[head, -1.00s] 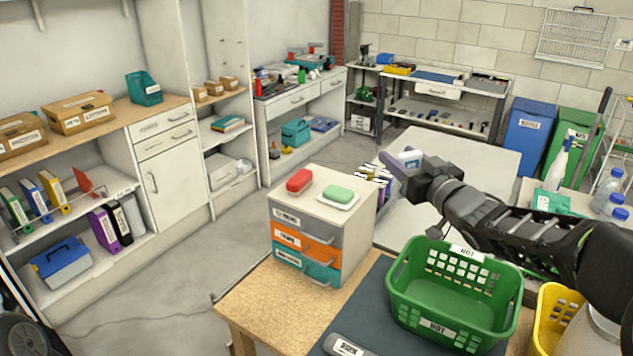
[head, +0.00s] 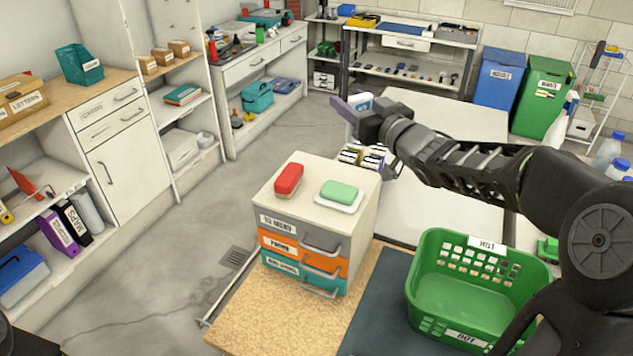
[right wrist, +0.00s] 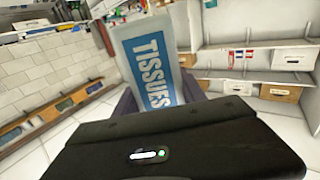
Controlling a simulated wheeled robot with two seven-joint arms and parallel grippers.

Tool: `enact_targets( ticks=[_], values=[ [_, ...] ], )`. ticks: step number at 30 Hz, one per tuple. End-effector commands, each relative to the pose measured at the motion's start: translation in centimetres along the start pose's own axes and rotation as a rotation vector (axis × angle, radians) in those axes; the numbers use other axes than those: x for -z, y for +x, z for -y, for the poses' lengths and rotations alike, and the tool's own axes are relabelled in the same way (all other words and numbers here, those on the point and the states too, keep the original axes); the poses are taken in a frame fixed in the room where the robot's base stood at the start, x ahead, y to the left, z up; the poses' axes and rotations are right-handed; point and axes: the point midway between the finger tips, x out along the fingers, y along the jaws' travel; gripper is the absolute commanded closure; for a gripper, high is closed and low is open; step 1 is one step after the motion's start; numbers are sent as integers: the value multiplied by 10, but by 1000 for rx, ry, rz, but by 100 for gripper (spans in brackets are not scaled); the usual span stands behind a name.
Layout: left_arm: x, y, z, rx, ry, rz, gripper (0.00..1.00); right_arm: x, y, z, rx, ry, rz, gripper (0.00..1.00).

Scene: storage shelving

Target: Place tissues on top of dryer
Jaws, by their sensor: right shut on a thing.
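The tissues (head: 361,101) are a small white and blue pack. In the right wrist view the pack (right wrist: 150,70) shows "TISSUES" in white on blue, tilted, between the purple fingers. My right gripper (head: 352,110) is shut on it and holds it beyond the small drawer unit. A broad, white, flat-topped unit (head: 455,121) stands behind and right of the drawers, partly hidden by my right arm. Whether it is the dryer I cannot tell; no front or label shows. My left gripper is out of view.
The drawer unit (head: 302,222) carries a red block (head: 289,179) and a green bar on a white dish (head: 339,195). A green basket (head: 420,305) stands at front right. Several small containers (head: 362,157) sit just behind the drawers. Blue (head: 497,78) and green (head: 541,98) bins stand beyond.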

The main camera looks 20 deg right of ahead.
Motion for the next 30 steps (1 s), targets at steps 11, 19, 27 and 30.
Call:
enact_targets(
  ticks=[11,19,27,30],
  values=[
    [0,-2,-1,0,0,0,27,-44,0,0,1,4,4,90],
    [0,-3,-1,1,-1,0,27,-63,0,0,1,-1,-1,90],
    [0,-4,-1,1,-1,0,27,-70,0,0,1,2,3,90],
    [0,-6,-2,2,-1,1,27,-84,0,0,0,5,4,90]
  ],
)
